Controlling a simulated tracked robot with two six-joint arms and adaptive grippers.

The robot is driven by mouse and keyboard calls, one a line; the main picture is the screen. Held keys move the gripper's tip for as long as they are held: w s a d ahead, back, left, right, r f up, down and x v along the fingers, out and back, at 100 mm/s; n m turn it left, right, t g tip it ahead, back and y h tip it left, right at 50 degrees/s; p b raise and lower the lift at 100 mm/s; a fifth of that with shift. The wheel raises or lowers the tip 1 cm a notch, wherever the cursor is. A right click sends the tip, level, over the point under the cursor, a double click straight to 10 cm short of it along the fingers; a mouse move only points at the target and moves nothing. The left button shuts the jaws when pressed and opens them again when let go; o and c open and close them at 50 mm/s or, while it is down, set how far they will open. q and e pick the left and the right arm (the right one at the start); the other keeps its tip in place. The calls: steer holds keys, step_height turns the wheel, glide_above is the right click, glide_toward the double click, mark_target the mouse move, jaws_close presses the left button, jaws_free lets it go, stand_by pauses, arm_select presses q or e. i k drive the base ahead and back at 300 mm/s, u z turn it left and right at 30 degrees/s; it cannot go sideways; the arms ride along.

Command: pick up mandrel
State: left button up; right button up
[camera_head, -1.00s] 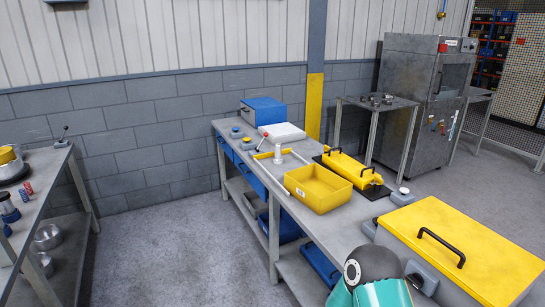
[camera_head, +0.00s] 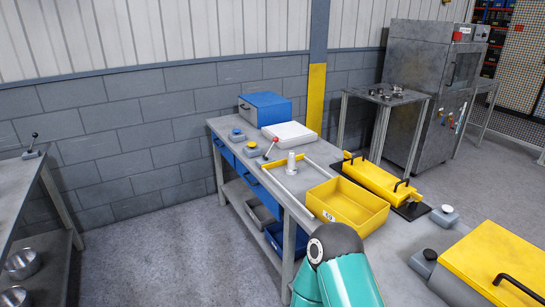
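A pale upright post with a wider base, which looks like the mandrel (camera_head: 291,163), stands on the grey workbench (camera_head: 223,126). It is inside or beside a low yellow frame, just behind the open yellow bin (camera_head: 347,204). A teal and dark grey link of my own arm shows at the bottom centre, in front of the bench. Neither of my grippers shows, so their state is hidden. Nothing touches the post.
A red-knobbed lever (camera_head: 271,148), white box (camera_head: 290,134) and blue box (camera_head: 265,109) stand behind the post. Yellow lidded units (camera_head: 370,176) (camera_head: 490,262) are on the right. Another bench (camera_head: 28,180) stands left, with open floor between.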

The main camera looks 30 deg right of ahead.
mark_target(291, 169)
steer(key=z, duration=0.05)
steer(key=i, duration=1.3)
steer(key=z, duration=0.55)
steer(key=i, duration=1.2)
steer(key=z, duration=0.45)
